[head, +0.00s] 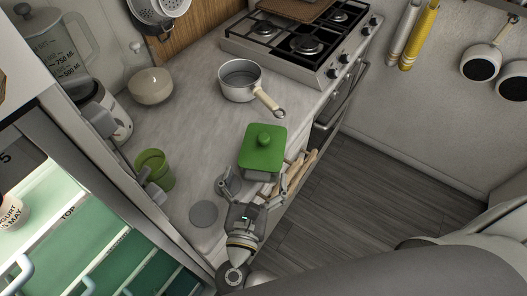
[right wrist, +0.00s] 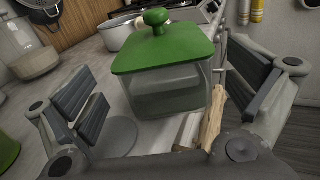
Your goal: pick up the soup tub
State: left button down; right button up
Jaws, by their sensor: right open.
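The soup tub (head: 262,152) is a clear, box-shaped tub with a green lid and a round green knob. It stands upright near the counter's front edge. In the right wrist view the tub (right wrist: 165,90) is ahead, between the two fingers and clear of both. My right gripper (head: 249,194) is open and empty, on the near side of the tub, with its fingers spread left and right. The lower part of the tub is partly hidden in the head view.
A saucepan (head: 240,82) stands behind the tub, its handle pointing toward it. Wooden handles (head: 300,170) lie right of the tub at the edge. A green cup (head: 154,168) and a grey disc (head: 204,213) are to the left. A gas hob (head: 300,42) is behind.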

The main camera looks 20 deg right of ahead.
aim_at(263, 144)
jog(key=p+x, duration=0.1)
jog(key=x, duration=0.4)
jog(key=shift+d+p, duration=0.2)
jog(key=shift+p, duration=0.15)
jog(key=c, duration=0.4)
jog(key=shift+r, duration=0.15)
jog(key=c, duration=0.7)
pick_arm(q)
jog(key=shift+w+a+r, duration=0.15)
jog(key=shift+w+r, duration=0.85)
pick_arm(e)
jog(key=shift+r, duration=1.1)
pick_arm(q)
jog(key=shift+w+f, duration=0.15)
jog(key=shift+w, duration=0.05)
pick_arm(e)
jog(key=shift+r, duration=3.85)
